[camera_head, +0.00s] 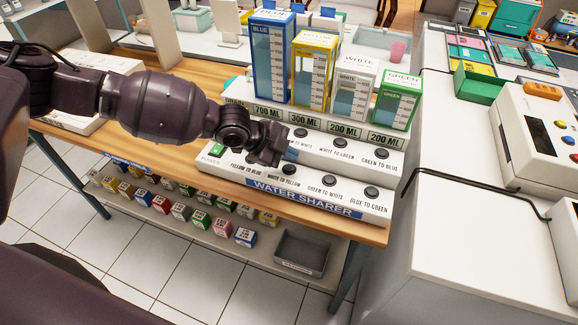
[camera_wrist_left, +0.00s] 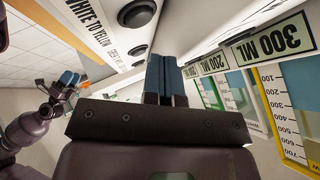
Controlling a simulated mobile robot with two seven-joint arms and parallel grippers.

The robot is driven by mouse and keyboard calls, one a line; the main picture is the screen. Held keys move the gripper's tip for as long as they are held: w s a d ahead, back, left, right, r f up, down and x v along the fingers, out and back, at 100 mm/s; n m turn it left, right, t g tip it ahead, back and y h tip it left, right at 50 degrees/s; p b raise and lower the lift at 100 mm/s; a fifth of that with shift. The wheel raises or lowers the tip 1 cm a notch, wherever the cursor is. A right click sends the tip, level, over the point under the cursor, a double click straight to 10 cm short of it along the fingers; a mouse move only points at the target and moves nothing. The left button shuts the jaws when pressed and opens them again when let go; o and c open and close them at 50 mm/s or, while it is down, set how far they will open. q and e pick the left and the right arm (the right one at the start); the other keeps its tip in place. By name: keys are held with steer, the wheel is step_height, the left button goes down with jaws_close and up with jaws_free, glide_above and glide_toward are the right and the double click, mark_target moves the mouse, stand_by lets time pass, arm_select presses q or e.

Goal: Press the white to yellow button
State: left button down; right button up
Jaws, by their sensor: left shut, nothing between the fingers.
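The white water sharer panel (camera_head: 213,168) carries black buttons in two rows. The white to yellow button (camera_head: 288,170) is in the front row, above its label, just below my left gripper in the head view. In the left wrist view a black button (camera_wrist_left: 137,13) sits beside the "WHITE TO YELLOW" label. My left gripper (camera_head: 290,154) has its blue fingers shut and empty; they show side by side in the left wrist view (camera_wrist_left: 166,78). They look apart from the button. My right gripper (camera_wrist_left: 68,78) shows small in the left wrist view; its opening is unclear.
Blue (camera_head: 271,60), yellow (camera_head: 311,72), white (camera_head: 352,90) and green (camera_head: 396,100) labelled tanks stand behind the buttons. Other buttons (camera_head: 329,180) sit close by. A lower shelf holds small boxes and a grey tray (camera_head: 301,253). A white counter (camera_head: 470,225) is at right.

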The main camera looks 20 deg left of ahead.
mark_target(289, 170)
arm_select(q)
steer(key=shift+r+p, duration=0.55)
steer(key=shift+r, duration=1.35)
arm_select(e)
steer(key=shift+w+r, duration=0.25)
steer(key=shift+r, duration=0.7)
arm_select(q)
steer(key=shift+f, duration=0.1)
